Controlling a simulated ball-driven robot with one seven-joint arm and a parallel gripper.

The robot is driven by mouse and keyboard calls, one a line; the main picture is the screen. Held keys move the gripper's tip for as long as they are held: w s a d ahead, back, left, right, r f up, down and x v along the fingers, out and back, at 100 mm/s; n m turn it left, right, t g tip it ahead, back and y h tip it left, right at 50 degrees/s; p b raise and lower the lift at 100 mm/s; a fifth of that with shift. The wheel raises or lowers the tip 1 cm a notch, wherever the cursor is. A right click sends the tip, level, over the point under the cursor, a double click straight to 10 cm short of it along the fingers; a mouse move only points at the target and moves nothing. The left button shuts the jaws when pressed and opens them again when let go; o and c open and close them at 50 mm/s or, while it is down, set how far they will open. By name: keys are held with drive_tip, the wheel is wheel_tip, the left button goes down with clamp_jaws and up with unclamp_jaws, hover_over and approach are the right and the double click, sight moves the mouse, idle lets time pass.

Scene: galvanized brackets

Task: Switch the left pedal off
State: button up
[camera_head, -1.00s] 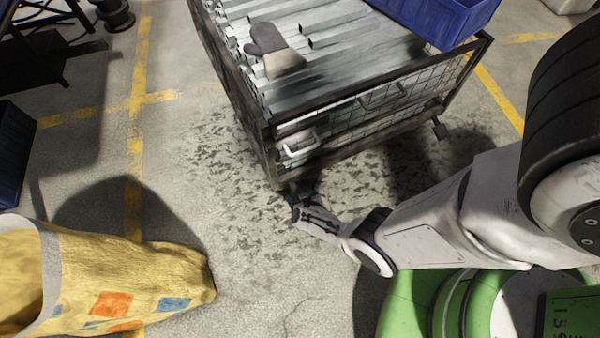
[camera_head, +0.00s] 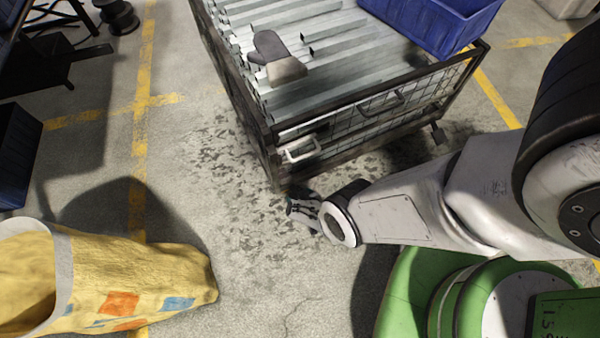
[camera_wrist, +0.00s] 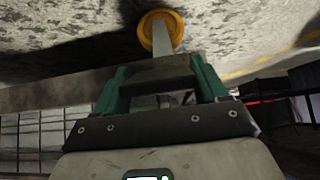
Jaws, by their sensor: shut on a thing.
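My gripper (camera_head: 297,206) is low by the near bottom corner of the mesh-sided cage cart (camera_head: 275,165) in the head view. In the wrist view, my gripper's green fingers (camera_wrist: 160,88) are shut on a dark, flat block, which looks like the left pedal (camera_wrist: 160,72). Just beyond it are a grey metal piece and a round yellow caster wheel (camera_wrist: 158,32) on the floor. The pedal cannot be made out in the head view. Whether it is up or down cannot be told.
The cart holds galvanized profiles (camera_head: 340,45), a grey glove (camera_head: 275,58) and a blue bin (camera_head: 435,22). A yellow sack (camera_head: 130,275) lies at lower left. A dark bar (camera_wrist: 55,92) runs beside the fingers in the wrist view.

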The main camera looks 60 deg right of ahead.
idle(0.7)
drive_tip(key=o, duration=1.4)
drive_tip(key=shift+r, duration=0.1)
drive_tip(key=shift+p+v, duration=5.2)
drive_tip(key=shift+v, duration=0.15)
